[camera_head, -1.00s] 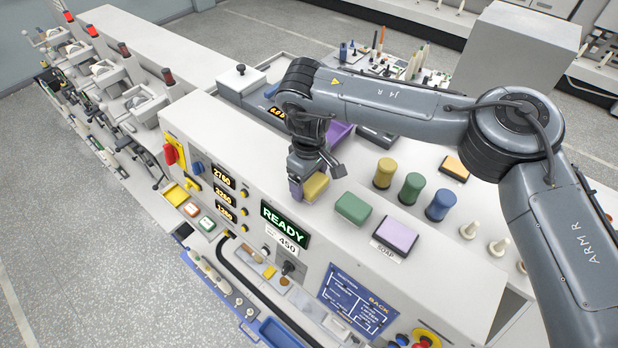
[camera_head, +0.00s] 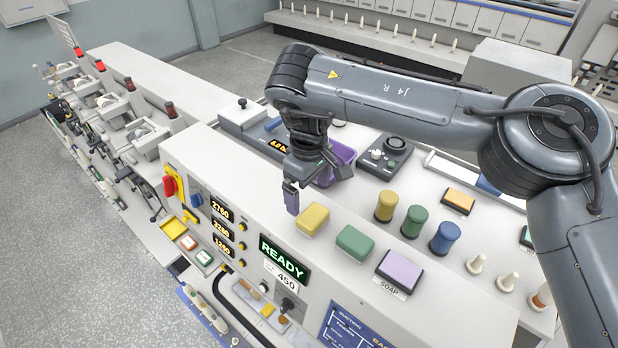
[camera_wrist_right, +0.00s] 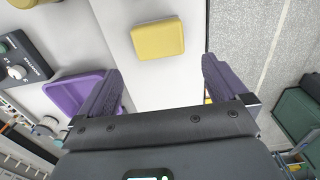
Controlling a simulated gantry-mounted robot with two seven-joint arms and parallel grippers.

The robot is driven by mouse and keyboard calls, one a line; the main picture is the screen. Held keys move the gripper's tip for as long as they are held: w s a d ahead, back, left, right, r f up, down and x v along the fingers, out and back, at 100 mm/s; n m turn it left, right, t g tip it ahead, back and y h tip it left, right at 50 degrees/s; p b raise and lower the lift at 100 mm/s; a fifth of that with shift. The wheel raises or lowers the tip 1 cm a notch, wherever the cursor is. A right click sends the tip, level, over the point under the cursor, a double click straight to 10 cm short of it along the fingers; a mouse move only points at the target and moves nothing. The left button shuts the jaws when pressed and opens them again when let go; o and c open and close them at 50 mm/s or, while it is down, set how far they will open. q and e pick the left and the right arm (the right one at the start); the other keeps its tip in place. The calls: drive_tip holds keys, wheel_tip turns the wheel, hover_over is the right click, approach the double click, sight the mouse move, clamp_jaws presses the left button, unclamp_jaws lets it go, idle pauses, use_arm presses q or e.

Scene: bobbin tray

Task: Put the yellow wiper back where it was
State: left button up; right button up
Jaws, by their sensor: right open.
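The yellow wiper (camera_head: 312,219), a rounded block, lies flat on the white machine top, at the left end of a row with a green block (camera_head: 355,243) and a lavender block (camera_head: 400,270). In the right wrist view the wiper (camera_wrist_right: 158,39) lies ahead of the fingers, with nothing touching it. My right gripper (camera_head: 314,187) is open and empty, above and just behind the wiper in the head view. Its purple fingers stand wide apart in the wrist view (camera_wrist_right: 160,75). My left gripper is not in view.
Yellow, green and blue knobs (camera_head: 413,221) stand behind the blocks. A purple tray (camera_wrist_right: 72,95) and a dark control box (camera_head: 387,158) are near the gripper. An orange-topped block (camera_head: 459,200) and pale pegs (camera_head: 475,264) lie to the right.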

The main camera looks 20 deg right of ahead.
sight(309, 212)
wheel_tip(309, 212, up, 4)
idle(0.5)
drive_tip(key=shift+s, duration=0.1)
